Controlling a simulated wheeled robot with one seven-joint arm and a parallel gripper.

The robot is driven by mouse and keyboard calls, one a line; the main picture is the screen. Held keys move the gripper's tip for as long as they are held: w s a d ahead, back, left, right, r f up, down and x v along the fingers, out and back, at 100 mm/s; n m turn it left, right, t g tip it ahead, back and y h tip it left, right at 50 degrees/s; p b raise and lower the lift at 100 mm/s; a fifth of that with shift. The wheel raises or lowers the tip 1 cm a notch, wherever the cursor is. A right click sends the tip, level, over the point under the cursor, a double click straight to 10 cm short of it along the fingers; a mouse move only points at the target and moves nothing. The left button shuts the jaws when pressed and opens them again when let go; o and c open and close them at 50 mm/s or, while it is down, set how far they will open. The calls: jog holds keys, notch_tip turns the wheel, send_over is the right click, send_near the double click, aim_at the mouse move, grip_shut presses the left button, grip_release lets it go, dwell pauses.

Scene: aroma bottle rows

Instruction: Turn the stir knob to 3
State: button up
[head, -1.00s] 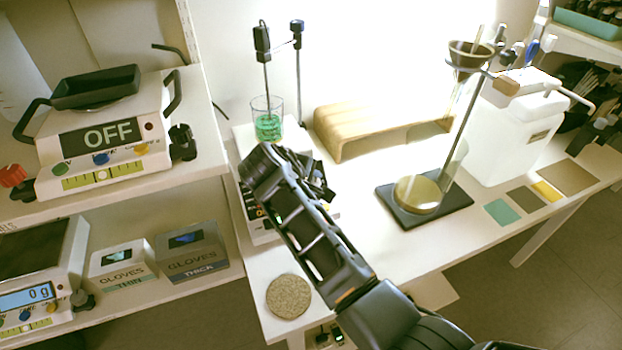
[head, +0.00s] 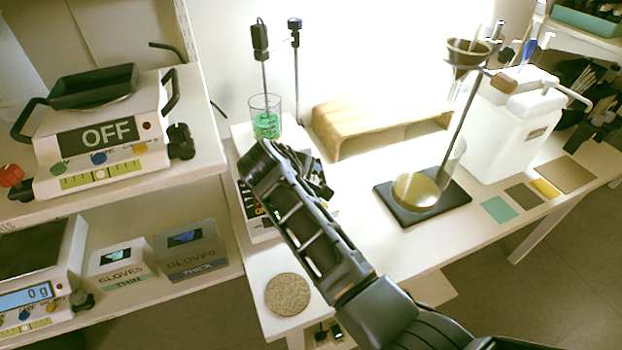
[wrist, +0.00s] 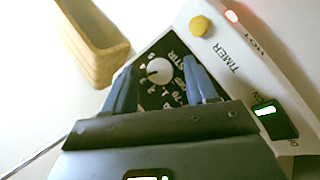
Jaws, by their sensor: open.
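The stir knob (wrist: 158,70) is a small pale round knob on a black dial (wrist: 150,98) printed with numbers, in the wrist view. I cannot tell for certain which number it points to. My gripper (wrist: 160,67) is open, its two blue-grey fingers on either side of the knob, with gaps left and right. In the head view my gripper (head: 312,178) is over the right front of the white stirrer (head: 248,203), and my arm hides the knob and much of the front panel. A beaker of green liquid (head: 266,125) stands on the stirrer.
A wooden stand (head: 345,140) is behind. A round cork mat (head: 288,294) lies in front. A funnel stand (head: 440,205) is at right.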

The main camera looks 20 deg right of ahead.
jog(key=shift+r, duration=0.1)
jog(key=shift+r, duration=0.35)
notch_tip(320, 180, up, 3)
jog(key=shift+f, duration=0.1)
jog(key=s+d+r, duration=0.6)
jog(key=d+r, duration=0.1)
jog(key=d, duration=0.3)
jog(key=shift+b, duration=0.3)
jog(key=shift+r, duration=0.1)
